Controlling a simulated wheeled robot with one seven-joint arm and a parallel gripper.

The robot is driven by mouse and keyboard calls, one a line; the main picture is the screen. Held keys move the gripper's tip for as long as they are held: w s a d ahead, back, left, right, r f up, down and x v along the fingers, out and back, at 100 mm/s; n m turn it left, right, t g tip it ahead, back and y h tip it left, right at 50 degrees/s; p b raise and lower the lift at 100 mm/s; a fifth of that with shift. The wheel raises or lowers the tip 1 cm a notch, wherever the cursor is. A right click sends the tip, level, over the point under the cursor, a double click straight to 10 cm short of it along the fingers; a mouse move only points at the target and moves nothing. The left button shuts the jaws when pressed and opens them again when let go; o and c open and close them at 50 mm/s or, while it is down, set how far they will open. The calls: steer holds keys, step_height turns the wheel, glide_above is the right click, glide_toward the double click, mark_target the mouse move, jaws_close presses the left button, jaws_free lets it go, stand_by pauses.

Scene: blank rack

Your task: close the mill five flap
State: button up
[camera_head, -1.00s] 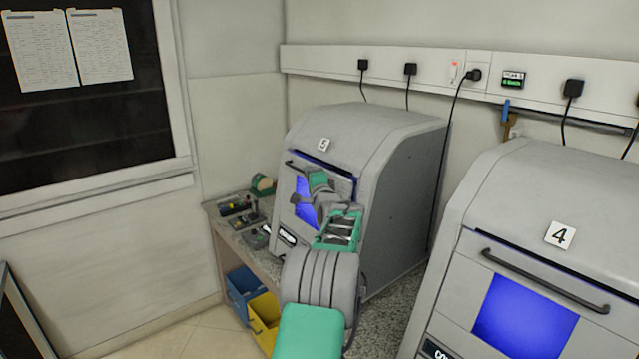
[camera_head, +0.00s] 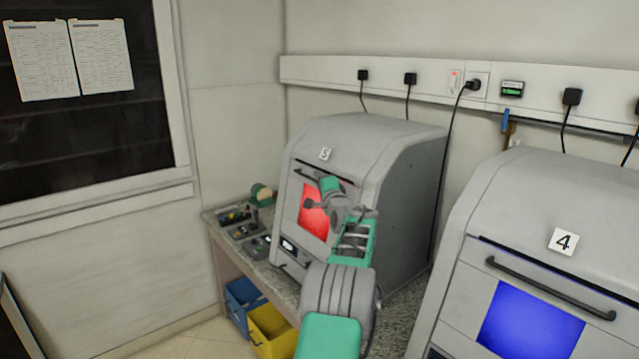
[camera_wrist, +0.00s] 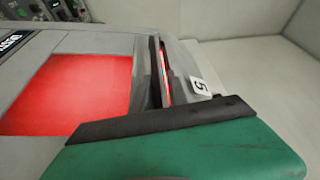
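Mill five (camera_head: 410,180) is the grey machine with the "5" label, at the middle of the head view. Its front flap (camera_head: 290,205) has a dark handle near the top and a window glowing red. The flap looks nearly flush with the housing; a narrow slot with a red glow shows along its upper edge in the wrist view (camera_wrist: 165,75). My gripper (camera_head: 328,185) is at the upper part of the flap, partly covering the window and handle. In the wrist view its green body with a dark edge lies across the flap's side.
Mill four (camera_head: 540,250), with a blue window, stands at the right. Small tools and a green roll (camera_head: 261,194) lie on the bench left of mill five. Blue (camera_head: 243,292) and yellow (camera_head: 270,330) bins stand below. Cables hang from the wall rail behind.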

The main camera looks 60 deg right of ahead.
steer(key=shift+o, duration=0.7)
steer(key=shift+f, duration=0.15)
steer(key=shift+o, duration=0.2)
steer(key=shift+f, duration=0.15)
steer(key=shift+f, duration=0.15)
steer(key=shift+s, duration=0.15)
steer(key=shift+s+a+f, duration=0.15)
steer(key=b+v, duration=0.3)
steer(key=v, duration=0.4)
steer(key=shift+r, duration=0.55)
steer(key=shift+a, duration=0.1)
